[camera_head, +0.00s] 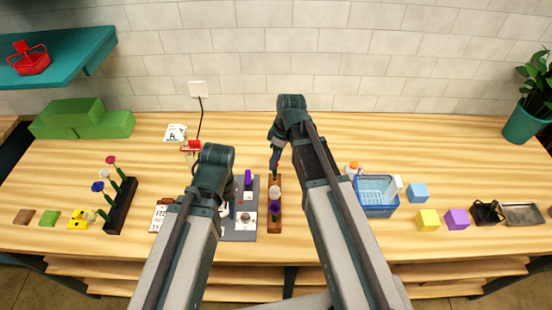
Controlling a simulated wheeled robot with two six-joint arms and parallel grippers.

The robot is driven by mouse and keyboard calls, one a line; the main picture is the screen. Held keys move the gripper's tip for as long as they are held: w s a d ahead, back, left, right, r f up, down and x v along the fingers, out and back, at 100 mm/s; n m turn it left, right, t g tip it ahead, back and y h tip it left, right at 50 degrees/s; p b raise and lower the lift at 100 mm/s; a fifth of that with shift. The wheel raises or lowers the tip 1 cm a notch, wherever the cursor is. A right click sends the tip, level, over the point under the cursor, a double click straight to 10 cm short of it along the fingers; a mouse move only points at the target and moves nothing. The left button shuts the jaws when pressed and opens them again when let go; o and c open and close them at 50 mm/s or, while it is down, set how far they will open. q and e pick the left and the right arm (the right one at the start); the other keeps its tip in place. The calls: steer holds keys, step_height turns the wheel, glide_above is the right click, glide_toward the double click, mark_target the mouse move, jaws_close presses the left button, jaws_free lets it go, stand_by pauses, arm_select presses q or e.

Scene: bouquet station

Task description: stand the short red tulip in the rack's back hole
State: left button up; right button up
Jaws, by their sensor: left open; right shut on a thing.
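The brown rack (274,226) stands mid-table, its long side running front to back. A white flower (275,193) and a purple flower (275,207) stand in its middle and front part. My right gripper (274,152) is over the rack's back end, shut on a thin thing, which I take as the short red tulip; its head is mostly hidden by the gripper. Whether its stem is in the back hole cannot be told. My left gripper (222,205) is open, low beside the grey board left of the rack, and largely covered by my own arm.
A grey board (240,233) with a purple-topped item lies left of the rack. A blue basket (376,197) stands to the right, with coloured cubes beyond. The table behind the rack is mostly clear.

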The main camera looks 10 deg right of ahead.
steer(key=shift+f+b, duration=0.3)
stand_by(0.5)
stand_by(0.7)
steer(key=o, duration=0.9)
steer(key=shift+r, duration=0.2)
steer(key=shift+s+d+r+p, duration=0.1)
steer(key=shift+d+r+p, duration=0.1)
steer(key=shift+r+p, duration=0.85)
steer(key=shift+w+d+r+p, duration=0.1)
steer(key=shift+d+r+p, duration=0.05)
steer(key=shift+r+p, duration=0.9)
steer(key=shift+s+d+r+p, duration=0.1)
steer(key=shift+d+r+p, duration=0.1)
steer(key=shift+r+p, duration=0.85)
steer(key=shift+f, duration=0.1)
steer(key=shift+o, duration=0.2)
steer(key=o, duration=0.3)
